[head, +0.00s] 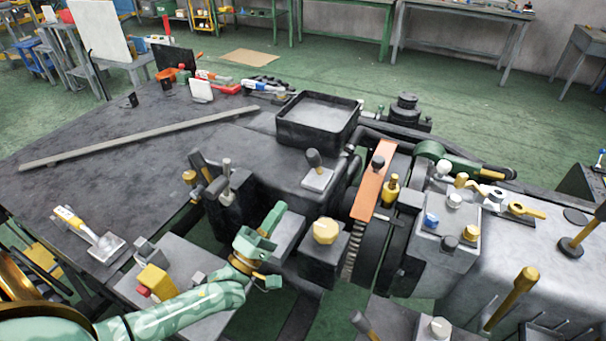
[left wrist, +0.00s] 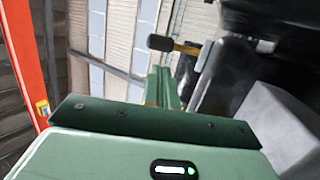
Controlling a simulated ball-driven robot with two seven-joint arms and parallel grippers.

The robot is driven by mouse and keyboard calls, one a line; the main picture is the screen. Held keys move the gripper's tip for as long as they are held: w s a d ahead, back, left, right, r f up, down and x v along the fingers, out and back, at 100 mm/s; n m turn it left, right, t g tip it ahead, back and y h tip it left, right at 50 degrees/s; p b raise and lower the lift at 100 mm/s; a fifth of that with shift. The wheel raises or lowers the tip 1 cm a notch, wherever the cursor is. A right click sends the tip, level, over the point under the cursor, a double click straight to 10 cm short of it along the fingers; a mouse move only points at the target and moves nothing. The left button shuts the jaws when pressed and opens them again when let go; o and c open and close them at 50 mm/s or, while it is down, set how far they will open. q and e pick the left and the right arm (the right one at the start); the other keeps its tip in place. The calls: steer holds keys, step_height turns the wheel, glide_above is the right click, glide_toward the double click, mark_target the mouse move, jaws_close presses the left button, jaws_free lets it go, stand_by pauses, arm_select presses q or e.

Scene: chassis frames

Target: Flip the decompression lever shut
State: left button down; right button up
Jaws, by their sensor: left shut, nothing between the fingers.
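My left gripper (head: 272,218) is shut and empty, above the grey blocks at the near left side of the dark machine. In the left wrist view its green fingers (left wrist: 165,88) are together. Beyond them is a small lever (left wrist: 174,44) with a black grip and a yellow end, seemingly apart from the fingers. I cannot tell for sure which part is the decompression lever. In the head view, a black-knobbed lever (head: 314,158) stands on a light plate, and another black knob (head: 378,162) is at the orange guard. My right gripper is not in view.
A yellow knob (head: 326,231) tops a dark block just right of my left gripper. The orange guard (head: 373,183) and a black tray (head: 318,120) lie farther off. A long bar (head: 140,138) lies on the dark table at left.

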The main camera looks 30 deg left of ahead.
mark_target(310, 164)
arm_select(q)
steer(key=x, duration=1)
steer(key=shift+w, duration=0.1)
